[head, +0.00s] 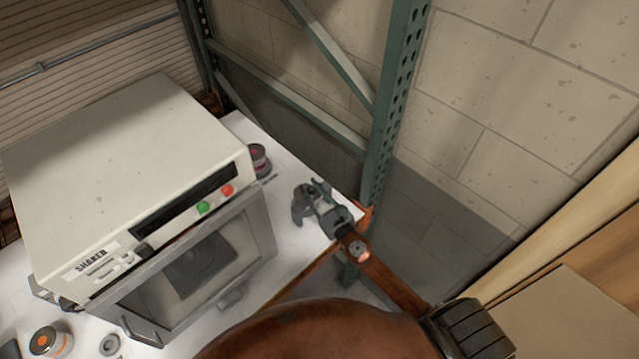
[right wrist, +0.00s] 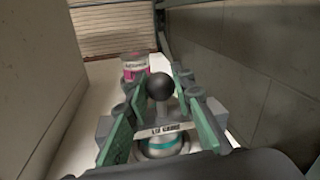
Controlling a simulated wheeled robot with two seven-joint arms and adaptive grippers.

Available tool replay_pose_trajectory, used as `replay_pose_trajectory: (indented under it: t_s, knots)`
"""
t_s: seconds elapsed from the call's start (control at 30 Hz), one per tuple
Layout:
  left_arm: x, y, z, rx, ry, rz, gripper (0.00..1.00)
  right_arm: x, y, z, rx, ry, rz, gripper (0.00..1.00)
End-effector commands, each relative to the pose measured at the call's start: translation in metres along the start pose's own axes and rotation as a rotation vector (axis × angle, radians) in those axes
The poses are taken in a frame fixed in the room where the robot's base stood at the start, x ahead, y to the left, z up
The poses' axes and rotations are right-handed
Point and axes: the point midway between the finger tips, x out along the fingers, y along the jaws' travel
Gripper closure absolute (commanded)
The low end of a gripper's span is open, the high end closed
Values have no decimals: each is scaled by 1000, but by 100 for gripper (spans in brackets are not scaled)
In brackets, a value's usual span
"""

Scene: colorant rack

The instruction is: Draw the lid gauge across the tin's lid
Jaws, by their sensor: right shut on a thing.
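My right gripper (head: 317,203) is over the white bench top, right of the shaker. In the right wrist view its green-padded fingers (right wrist: 155,110) are shut on the lid gauge, whose black ball knob (right wrist: 161,87) stands up between them. The gauge's pale bar (right wrist: 168,129) reads "LID GAUGE". A silver tin with a teal band (right wrist: 162,147) shows just beneath the bar; I cannot tell whether they touch. A tin with a magenta label (right wrist: 135,66) stands beyond the gripper, and also shows in the head view (head: 259,160). My left gripper is not in view.
The large white shaker (head: 120,170) stands left of the gripper, its side a wall close by. A green rack post (head: 392,100) rises at the bench's right corner. A tin with an orange lid mark (head: 50,341) and a grey ring (head: 110,344) sit at front left.

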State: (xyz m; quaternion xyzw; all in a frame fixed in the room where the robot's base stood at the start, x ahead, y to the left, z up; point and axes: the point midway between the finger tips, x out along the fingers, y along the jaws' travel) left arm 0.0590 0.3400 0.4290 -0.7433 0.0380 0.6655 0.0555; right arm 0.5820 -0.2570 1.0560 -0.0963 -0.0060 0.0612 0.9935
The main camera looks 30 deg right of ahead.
Motion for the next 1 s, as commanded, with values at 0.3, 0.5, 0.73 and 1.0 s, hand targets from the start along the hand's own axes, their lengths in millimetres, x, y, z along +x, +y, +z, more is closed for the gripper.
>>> replay_pose_trajectory:
  t_s: [0.3,0.5,0.73,1.0]
  knots:
    - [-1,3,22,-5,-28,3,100,0,0,0,0,0,1,75]
    - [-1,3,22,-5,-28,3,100,-1,-1,0,0,0,-1,62]
    - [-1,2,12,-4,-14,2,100,-1,-1,0,0,0,-1,60]
    - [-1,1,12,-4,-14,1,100,-22,-1,-1,-3,3,-1,60]
